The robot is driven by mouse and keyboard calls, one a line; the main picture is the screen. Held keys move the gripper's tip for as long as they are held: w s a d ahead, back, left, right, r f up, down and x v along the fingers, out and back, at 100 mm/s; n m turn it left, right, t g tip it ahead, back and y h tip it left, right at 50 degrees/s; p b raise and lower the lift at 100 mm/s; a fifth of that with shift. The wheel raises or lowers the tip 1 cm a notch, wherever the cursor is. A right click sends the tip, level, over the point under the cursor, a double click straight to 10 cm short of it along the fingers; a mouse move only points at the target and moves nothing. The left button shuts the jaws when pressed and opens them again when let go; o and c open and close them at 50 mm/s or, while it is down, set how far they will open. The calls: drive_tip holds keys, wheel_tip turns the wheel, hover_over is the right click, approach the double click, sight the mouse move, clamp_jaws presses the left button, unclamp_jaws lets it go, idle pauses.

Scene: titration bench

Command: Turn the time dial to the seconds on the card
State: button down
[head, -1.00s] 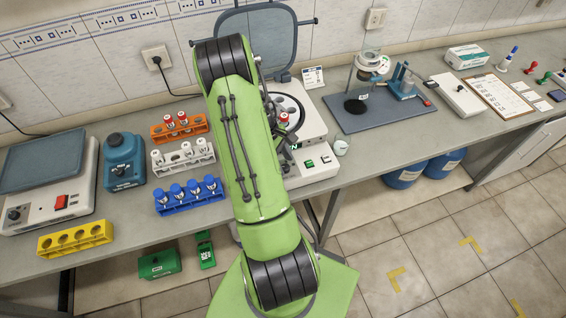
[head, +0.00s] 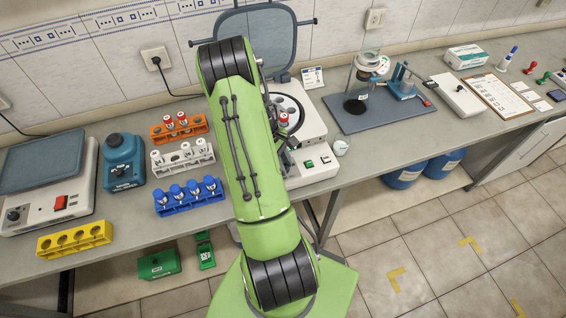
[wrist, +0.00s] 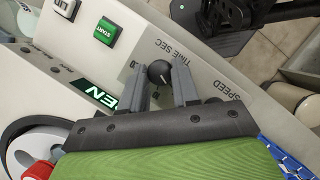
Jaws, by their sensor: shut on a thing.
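The time dial (wrist: 158,73) is a small black round knob with a white pointer line, on the centrifuge's pale front panel beside the words TIME SEC. My gripper (wrist: 160,80) has its two grey fingers on either side of the dial, shut on it. In the head view my green arm hides the dial and much of the centrifuge (head: 316,164). The card (head: 313,77) stands behind the centrifuge to the right; its writing is too small to read. Some scale marks around the dial are covered by the fingers.
A green START button (wrist: 105,32) and the SPEED lettering (wrist: 238,98) lie on either side of the dial. The centrifuge's lid (head: 257,40) stands open. Tube racks (head: 188,196) stand left of my arm.

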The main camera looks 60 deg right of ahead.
drive_tip(key=m+y+b, duration=0.1)
drive_tip(key=m, duration=0.2)
drive_tip(key=shift+d, duration=0.2)
drive_tip(key=m+t+y+b, duration=0.1)
drive_tip(key=m, duration=0.3)
drive_tip(key=shift+d+b, duration=0.1)
drive_tip(key=shift+b, duration=0.2)
drive_tip(key=m, duration=0.2)
drive_tip(key=m+t+y+b, duration=0.1)
drive_tip(key=m, duration=0.1)
drive_tip(key=m+t, duration=0.1)
drive_tip(key=m, duration=0.1)
drive_tip(key=shift+s+d+y, duration=0.1)
drive_tip(key=shift+s+y, duration=0.15)
drive_tip(key=shift+y, duration=0.15)
drive_tip(key=m+t, duration=0.1)
drive_tip(key=m, duration=0.2)
drive_tip(key=shift+s+m, duration=0.1)
drive_tip(key=shift+m, duration=0.3)
drive_tip(key=m+t+p, duration=0.1)
drive_tip(key=m, duration=0.2)
drive_tip(key=shift+s+r+m+t, duration=0.1)
drive_tip(key=shift+m+t, duration=0.3)
drive_tip(key=m+t, duration=0.1)
drive_tip(key=m, duration=0.2)
drive_tip(key=m+t+p, duration=0.1)
drive_tip(key=m, duration=0.2)
drive_tip(key=shift+s+h+p, duration=0.15)
drive_tip(key=shift+h+p, duration=0.15)
drive_tip(key=shift+h, duration=0.1)
